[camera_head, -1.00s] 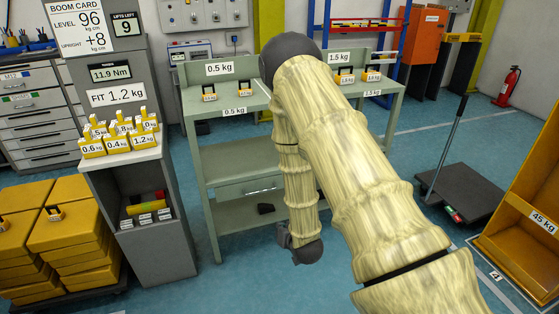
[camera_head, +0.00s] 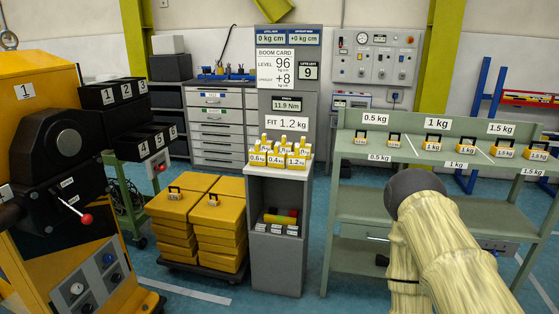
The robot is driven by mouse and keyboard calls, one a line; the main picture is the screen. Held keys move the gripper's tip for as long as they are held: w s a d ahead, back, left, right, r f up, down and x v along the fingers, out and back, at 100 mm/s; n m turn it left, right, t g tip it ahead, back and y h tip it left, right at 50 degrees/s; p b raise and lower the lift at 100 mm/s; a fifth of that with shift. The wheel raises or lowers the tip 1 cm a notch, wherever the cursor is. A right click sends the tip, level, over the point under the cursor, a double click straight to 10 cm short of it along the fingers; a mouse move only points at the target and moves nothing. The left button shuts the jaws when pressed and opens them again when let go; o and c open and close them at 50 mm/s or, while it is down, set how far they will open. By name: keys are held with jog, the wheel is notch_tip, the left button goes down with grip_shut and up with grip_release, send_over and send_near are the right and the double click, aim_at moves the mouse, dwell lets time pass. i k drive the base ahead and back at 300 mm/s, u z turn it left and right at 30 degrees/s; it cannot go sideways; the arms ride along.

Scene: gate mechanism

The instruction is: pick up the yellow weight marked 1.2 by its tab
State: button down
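The yellow weight marked 1.2 (camera_head: 297,163) stands at the front right of a group of yellow weights on the light top of the grey cabinet (camera_head: 276,184). Its label faces me, and its tab appears to stick up, partly confused with the weights behind. Weights marked 0.4 (camera_head: 276,160) and 0.6 (camera_head: 257,159) stand in the same front row to its left. My arm shows at the lower right, in front of the green bench. My gripper is out of view, below the picture or hidden by my arm.
The green bench (camera_head: 360,212) with handled yellow weights stands right of the cabinet. Stacked yellow blocks (camera_head: 222,212) stand left of it. A yellow machine with a red-knobbed lever (camera_head: 87,219) is at far left. Blue floor is open in front of the cabinet.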

aim_at(296, 161)
jog(key=z, duration=2)
jog(key=i, duration=1.4)
jog(key=u, duration=2.65)
